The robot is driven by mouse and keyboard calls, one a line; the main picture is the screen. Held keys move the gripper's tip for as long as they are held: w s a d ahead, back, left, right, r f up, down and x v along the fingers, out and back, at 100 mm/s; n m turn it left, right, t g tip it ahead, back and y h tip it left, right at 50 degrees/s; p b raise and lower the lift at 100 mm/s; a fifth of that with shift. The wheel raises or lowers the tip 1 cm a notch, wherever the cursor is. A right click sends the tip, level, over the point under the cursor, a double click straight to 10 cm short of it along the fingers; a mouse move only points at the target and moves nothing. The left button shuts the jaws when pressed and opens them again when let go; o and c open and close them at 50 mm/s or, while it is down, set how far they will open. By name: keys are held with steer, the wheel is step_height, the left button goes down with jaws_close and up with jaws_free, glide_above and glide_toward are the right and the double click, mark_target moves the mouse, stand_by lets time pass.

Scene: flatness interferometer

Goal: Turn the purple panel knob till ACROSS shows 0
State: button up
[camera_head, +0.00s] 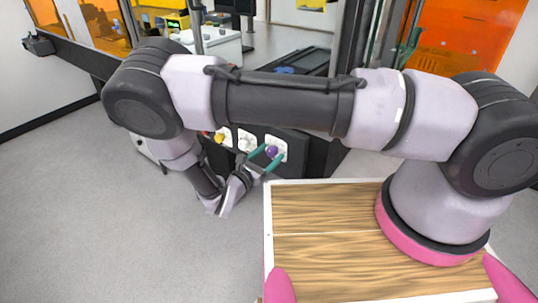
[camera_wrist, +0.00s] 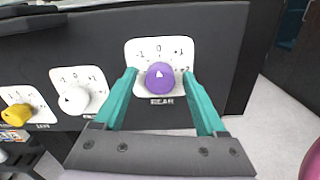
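The purple knob (camera_wrist: 160,77) sits on a white dial plate (camera_wrist: 137,49) on the dark panel. In the head view my gripper (camera_head: 267,157) reaches the panel from the front. No ACROSS readout is legible in either view.
A white knob (camera_wrist: 74,100) and a yellow knob (camera_wrist: 16,115) sit left of the purple one on the same panel (camera_wrist: 215,40). A wood-topped surface (camera_head: 325,265) lies at the lower right. The grey floor (camera_head: 90,200) is clear at left.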

jaws_close()
steer(key=shift+m, duration=0.4)
steer(key=m, duration=0.3)
steer(key=shift+m, duration=2.5)
steer(key=shift+o, duration=0.6)
jaws_free()
